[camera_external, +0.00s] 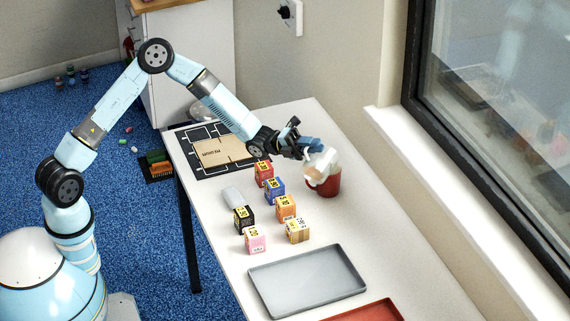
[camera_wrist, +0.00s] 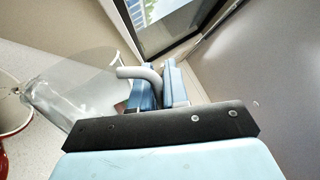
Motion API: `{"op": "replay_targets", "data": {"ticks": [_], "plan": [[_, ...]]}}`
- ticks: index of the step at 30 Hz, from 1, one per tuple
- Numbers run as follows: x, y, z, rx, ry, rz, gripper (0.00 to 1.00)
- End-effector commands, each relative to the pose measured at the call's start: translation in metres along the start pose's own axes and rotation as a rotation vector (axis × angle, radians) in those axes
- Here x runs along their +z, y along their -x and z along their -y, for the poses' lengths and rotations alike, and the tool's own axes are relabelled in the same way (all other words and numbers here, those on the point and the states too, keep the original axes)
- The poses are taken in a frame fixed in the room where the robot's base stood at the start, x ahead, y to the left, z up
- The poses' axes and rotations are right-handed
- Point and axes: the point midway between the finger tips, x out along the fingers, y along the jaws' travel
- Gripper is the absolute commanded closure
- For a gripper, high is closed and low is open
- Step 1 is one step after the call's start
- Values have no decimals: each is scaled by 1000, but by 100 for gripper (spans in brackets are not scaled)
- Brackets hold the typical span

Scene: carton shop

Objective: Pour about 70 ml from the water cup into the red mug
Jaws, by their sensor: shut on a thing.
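The water cup (camera_external: 323,160) is pale and held tilted above the red mug (camera_external: 331,187), its mouth tipped down toward the mug. The mug stands upright on the table, its upper part partly hidden by the cup. My gripper (camera_external: 312,147) is shut on the cup's handle. In the wrist view, the handle passes between my blue fingertips (camera_wrist: 160,84), and the see-through cup (camera_wrist: 85,88) extends left. The mug's pale rim and red side (camera_wrist: 4,160) show at the left edge. I cannot tell the water levels or whether water is flowing.
Several numbered cartons (camera_external: 285,208) stand left of and in front of the mug. A grey tray (camera_external: 308,280) and a red tray (camera_external: 372,312) lie nearer the front. A black mat (camera_external: 195,135) lies at the far left. The table right of the mug is clear to the window wall.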

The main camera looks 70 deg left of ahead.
Motion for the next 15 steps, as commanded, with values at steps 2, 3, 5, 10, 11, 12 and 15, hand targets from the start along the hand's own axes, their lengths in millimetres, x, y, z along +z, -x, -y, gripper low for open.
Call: {"op": "replay_targets", "data": {"ticks": [2, 3, 5, 10, 11, 12, 15], "plan": [[-1, 0, 0, 0, -6, -3, 100], [-8, 0, 0, -1, -34, -15, 100], [-23, 0, -2, -1, -104, -41, 100], [-32, 3, -8, -3, -215, -73, 100], [-32, 3, -8, -3, -217, -74, 100], [-33, 3, -8, -3, -224, -76, 100], [-37, 4, -11, -1, -263, -90, 100]]}}
